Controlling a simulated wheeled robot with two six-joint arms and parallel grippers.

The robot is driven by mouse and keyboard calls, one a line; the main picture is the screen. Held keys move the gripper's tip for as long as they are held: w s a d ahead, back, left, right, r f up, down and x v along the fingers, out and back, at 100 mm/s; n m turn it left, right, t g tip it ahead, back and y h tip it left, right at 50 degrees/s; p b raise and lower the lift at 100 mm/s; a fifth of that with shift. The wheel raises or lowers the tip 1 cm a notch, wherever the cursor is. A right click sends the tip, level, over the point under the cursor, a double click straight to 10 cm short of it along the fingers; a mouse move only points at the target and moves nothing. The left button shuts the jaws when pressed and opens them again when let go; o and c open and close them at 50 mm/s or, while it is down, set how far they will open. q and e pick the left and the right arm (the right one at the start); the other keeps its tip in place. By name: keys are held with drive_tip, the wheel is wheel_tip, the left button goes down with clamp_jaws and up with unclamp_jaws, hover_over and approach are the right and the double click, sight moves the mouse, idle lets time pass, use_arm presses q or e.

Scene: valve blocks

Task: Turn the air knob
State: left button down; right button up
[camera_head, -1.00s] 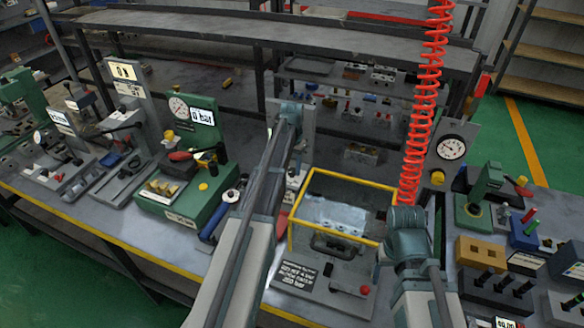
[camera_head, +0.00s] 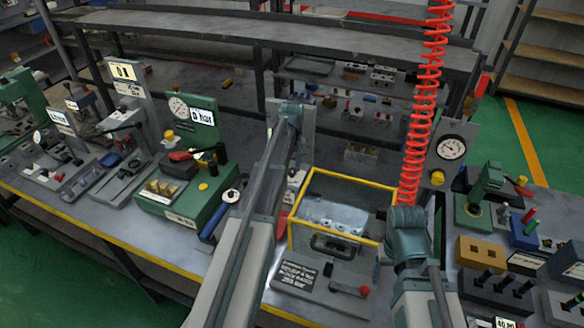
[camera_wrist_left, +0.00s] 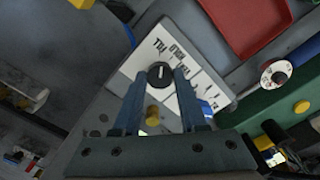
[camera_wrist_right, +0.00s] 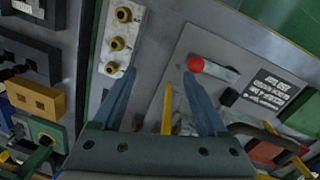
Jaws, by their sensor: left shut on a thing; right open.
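The air knob (camera_wrist_left: 160,74) is a round black knob with a pale mark, on a white printed label plate (camera_wrist_left: 153,52) in the left wrist view. My left gripper (camera_wrist_left: 164,72) is shut on it, with one blue finger on each side. In the head view my left arm hides the knob, in front of a grey upright panel (camera_head: 307,132). My right gripper (camera_wrist_right: 160,83) is open and empty in the right wrist view, near a grey plate with a red-ball lever (camera_wrist_right: 195,64). In the head view its fingers are hidden behind my arm.
A yellow-framed box (camera_head: 345,180) stands between my arms. A red coiled hose (camera_head: 424,100) hangs beside my right arm, near a round gauge (camera_head: 451,147). A green test unit (camera_head: 200,178) stands at left. Dark blocks with pins (camera_head: 497,286) crowd the right bench.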

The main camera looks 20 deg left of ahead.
sight(292, 171)
use_arm(q)
drive_tip(key=shift+n, duration=0.8)
drive_tip(key=shift+c, duration=2.2)
unclamp_jaws()
drive_tip(key=shift+r, duration=0.15)
wheel_tip(292, 171, up, 14)
drive_tip(key=p, duration=1.4)
drive_tip(key=shift+f, duration=0.2)
drive_tip(key=shift+f, duration=0.1)
